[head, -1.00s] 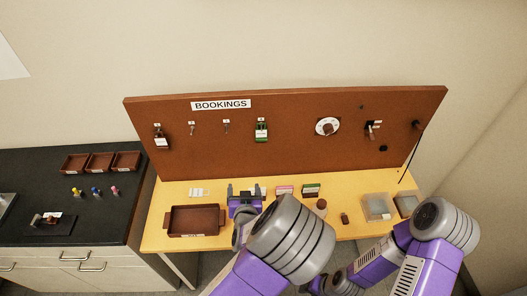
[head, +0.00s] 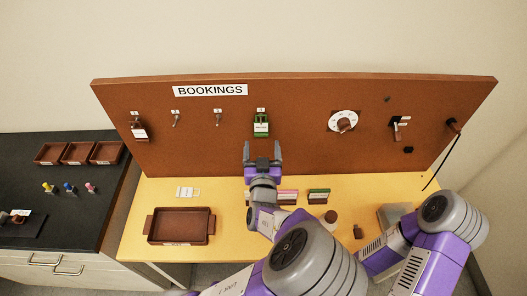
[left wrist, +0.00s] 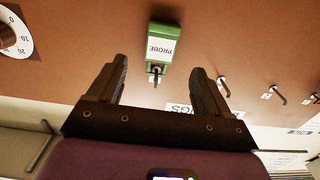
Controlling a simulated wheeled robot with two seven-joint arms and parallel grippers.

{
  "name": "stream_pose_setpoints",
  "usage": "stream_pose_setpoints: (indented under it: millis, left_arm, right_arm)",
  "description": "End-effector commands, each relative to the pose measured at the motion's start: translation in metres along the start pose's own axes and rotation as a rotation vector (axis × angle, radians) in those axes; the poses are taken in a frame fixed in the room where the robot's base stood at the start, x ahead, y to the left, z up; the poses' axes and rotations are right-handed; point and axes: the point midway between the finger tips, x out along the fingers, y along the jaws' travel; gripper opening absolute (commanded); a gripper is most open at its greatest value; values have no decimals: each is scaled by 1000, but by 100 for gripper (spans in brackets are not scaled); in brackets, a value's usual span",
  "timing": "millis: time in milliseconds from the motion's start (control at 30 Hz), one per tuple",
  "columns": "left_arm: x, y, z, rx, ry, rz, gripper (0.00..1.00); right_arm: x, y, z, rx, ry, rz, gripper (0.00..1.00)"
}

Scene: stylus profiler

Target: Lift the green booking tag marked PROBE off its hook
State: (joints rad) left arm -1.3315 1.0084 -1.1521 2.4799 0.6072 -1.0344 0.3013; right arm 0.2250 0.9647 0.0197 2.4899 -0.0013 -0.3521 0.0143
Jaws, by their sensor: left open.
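The green booking tag (head: 261,125) hangs on its hook on the brown BOOKINGS board (head: 290,95). In the left wrist view the tag (left wrist: 160,48) appears upside down, with PROBE readable on its white label, and its hook (left wrist: 155,73) shows at its end. My left gripper (head: 262,146) is open and empty, just below the tag in the head view. In the left wrist view its two fingers (left wrist: 160,75) stand apart on either side of the hook's line, with the tag beyond them. My right arm shows at the lower right, but its gripper is hidden.
Empty hooks (head: 217,119) and a brown tag (head: 138,130) are left of the green tag. A white dial (head: 343,122) is to its right. A brown tray (head: 180,226) and small boxes lie on the yellow table (head: 225,240) below.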

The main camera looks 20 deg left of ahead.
Motion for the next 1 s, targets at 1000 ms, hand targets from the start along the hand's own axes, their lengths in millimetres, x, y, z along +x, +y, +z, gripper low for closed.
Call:
stream_pose_setpoints:
  millis: [1000]
  left_arm:
    - [69,0,-1,1,-1,0,53]
  right_arm:
    - [0,0,0,0,-1,0,40]
